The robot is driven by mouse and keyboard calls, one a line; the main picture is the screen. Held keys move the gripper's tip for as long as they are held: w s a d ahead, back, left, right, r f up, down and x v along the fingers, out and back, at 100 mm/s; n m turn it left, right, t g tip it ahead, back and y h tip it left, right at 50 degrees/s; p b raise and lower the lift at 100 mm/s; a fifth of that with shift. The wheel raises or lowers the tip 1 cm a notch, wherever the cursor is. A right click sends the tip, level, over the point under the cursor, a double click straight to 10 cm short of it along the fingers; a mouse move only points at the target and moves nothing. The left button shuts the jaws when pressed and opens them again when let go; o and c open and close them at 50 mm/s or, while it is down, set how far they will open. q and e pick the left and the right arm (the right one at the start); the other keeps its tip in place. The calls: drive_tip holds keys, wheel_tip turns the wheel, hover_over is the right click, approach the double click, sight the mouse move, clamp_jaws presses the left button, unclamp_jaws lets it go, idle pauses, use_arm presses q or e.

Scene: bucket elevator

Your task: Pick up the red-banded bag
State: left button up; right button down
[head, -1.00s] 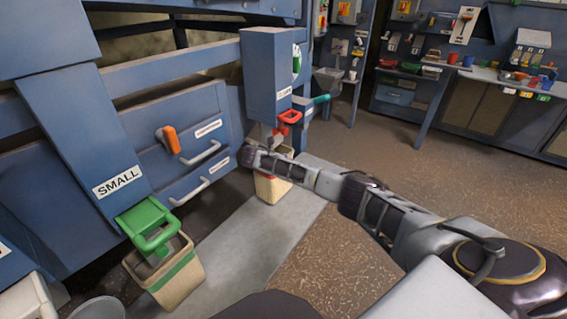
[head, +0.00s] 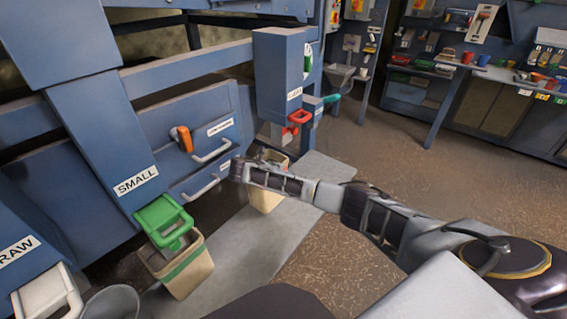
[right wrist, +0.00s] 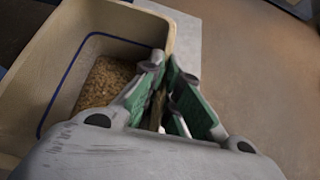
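A tan open-topped bag (head: 265,199) is partly hidden behind my right gripper (head: 238,169), below the spout with the red handle. No red band shows on its visible side. In the right wrist view the bag (right wrist: 40,65) holds brown grain and has a blue line around its inside wall. My left gripper is not in view.
A green-banded bag (head: 186,277) stands under the SMALL spout with its green handle (head: 163,220). The red handle (head: 299,117) and drawer handles (head: 202,184) are close to my right arm. Open floor (head: 330,240) lies to the right.

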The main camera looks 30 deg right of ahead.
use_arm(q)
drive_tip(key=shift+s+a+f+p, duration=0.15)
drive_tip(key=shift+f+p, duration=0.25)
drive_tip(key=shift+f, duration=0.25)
use_arm(e)
drive_tip(key=a, duration=0.1)
drive_tip(key=s+a, duration=0.1)
drive_tip(key=a, duration=0.2)
drive_tip(key=shift+s+a+r, duration=0.25)
drive_tip(key=shift+s+a, duration=0.05)
drive_tip(key=shift+a, duration=0.05)
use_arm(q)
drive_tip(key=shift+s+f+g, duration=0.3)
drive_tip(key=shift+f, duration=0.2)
use_arm(e)
drive_tip(key=shift+s+a, duration=0.25)
drive_tip(key=shift+a, duration=0.25)
drive_tip(key=shift+s+a, duration=0.2)
drive_tip(key=shift+a, duration=0.25)
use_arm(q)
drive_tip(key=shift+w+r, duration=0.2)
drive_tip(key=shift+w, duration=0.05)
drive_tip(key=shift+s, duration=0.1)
